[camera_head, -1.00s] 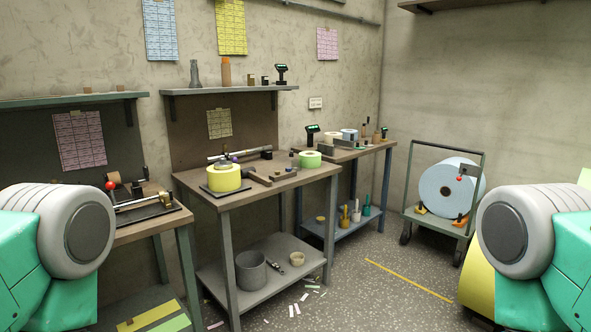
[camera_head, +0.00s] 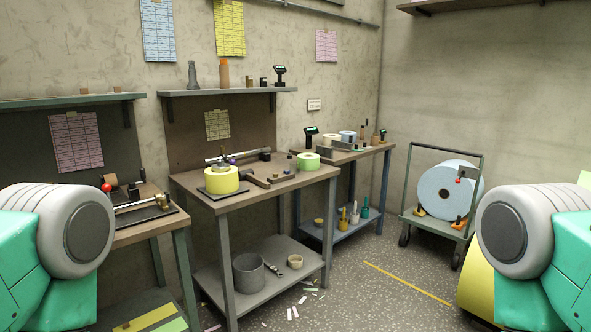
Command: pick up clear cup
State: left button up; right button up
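I cannot make out a clear cup in the head view. A grey open cylinder (camera_head: 249,273) stands on the lower shelf of the middle workbench, with a small cream ring-shaped item (camera_head: 295,261) to its right. My arms show at the left and right edges of the picture, but only their rounded grey and green links. Neither gripper is in view.
The middle workbench (camera_head: 226,207) carries a yellow roll (camera_head: 222,181) and a green roll (camera_head: 309,161). A cart (camera_head: 440,226) with a large pale blue roll (camera_head: 447,190) stands at the right. Paper scraps lie on the floor. The floor (camera_head: 350,295) in front is mostly open.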

aim_at(294, 166)
jog(key=i+l, duration=0.2)
jog(key=i, duration=0.25)
jog(key=i+l, duration=0.15)
jog(key=i, duration=0.35)
jog(key=i+l+z, duration=0.1)
jog(key=i, duration=0.35)
jog(key=i+l, duration=0.25)
jog(key=i, duration=0.2)
